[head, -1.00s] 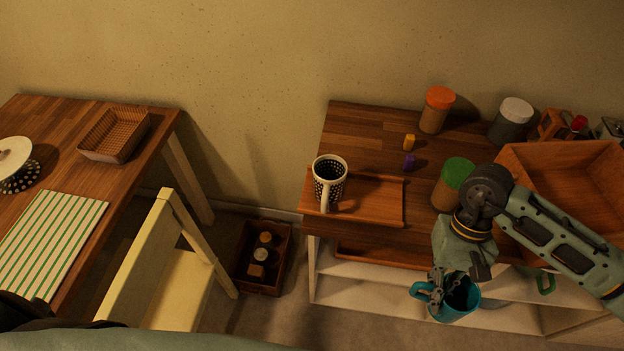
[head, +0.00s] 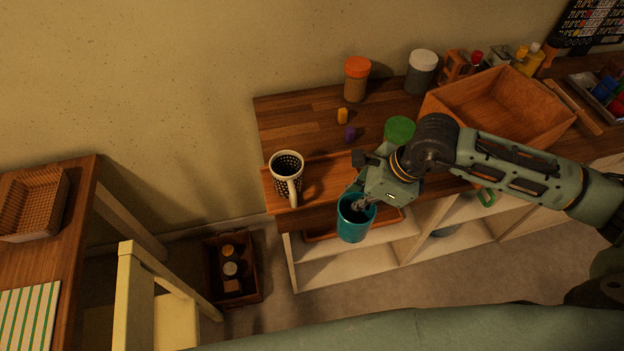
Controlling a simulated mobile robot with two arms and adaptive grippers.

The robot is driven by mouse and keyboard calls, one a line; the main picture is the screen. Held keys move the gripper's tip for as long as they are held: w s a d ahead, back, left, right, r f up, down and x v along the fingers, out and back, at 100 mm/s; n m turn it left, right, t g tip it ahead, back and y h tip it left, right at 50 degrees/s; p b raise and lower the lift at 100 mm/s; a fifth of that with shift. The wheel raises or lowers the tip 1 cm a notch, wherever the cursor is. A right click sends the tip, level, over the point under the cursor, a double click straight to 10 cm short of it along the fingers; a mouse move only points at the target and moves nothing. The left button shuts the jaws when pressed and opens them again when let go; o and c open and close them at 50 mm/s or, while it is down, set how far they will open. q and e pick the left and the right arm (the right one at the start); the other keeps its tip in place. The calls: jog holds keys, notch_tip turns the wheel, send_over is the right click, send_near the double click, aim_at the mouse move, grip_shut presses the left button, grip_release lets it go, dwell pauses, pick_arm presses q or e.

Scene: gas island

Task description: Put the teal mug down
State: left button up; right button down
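The teal mug (head: 355,221) hangs upright in my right gripper (head: 362,200), which is shut on its rim or handle side; the exact contact is hard to see. The mug is in front of the island's front edge, close to the wooden tray (head: 322,177). A black-and-white dotted mug (head: 288,175) stands on the left part of that tray. The tray's right end is partly hidden by my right gripper and arm. My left gripper is not in view.
On the island top (head: 290,123) are an orange-lidded jar (head: 356,80), a white-lidded jar (head: 421,73), a green-lidded jar (head: 399,130), small yellow (head: 342,116) and purple (head: 350,134) blocks, and a wooden box (head: 500,105). A chair (head: 140,300) stands at left.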

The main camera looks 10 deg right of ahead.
jog(key=m, duration=0.1)
jog(key=w+r+m+t, duration=0.1)
jog(key=m, duration=0.1)
jog(key=shift+w+a+h, duration=0.1)
jog(key=shift+a+h, duration=0.1)
jog(key=shift+h, duration=0.1)
notch_tip(320, 180, up, 8)
jog(key=m+g+h+p, duration=0.3)
jog(key=m+h, duration=0.5)
jog(key=m, duration=1.8)
send_over(338, 188)
jog(key=shift+m, duration=0.3)
notch_tip(338, 188, down, 9)
jog(key=shift+r+p, duration=0.1)
jog(key=shift+p, duration=0.75)
jog(key=shift+f, duration=0.6)
jog(key=c, duration=2.4)
grip_release()
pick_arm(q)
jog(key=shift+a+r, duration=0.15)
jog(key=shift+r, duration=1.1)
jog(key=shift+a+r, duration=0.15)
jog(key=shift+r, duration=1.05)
pick_arm(e)
jog(key=o, duration=0.5)
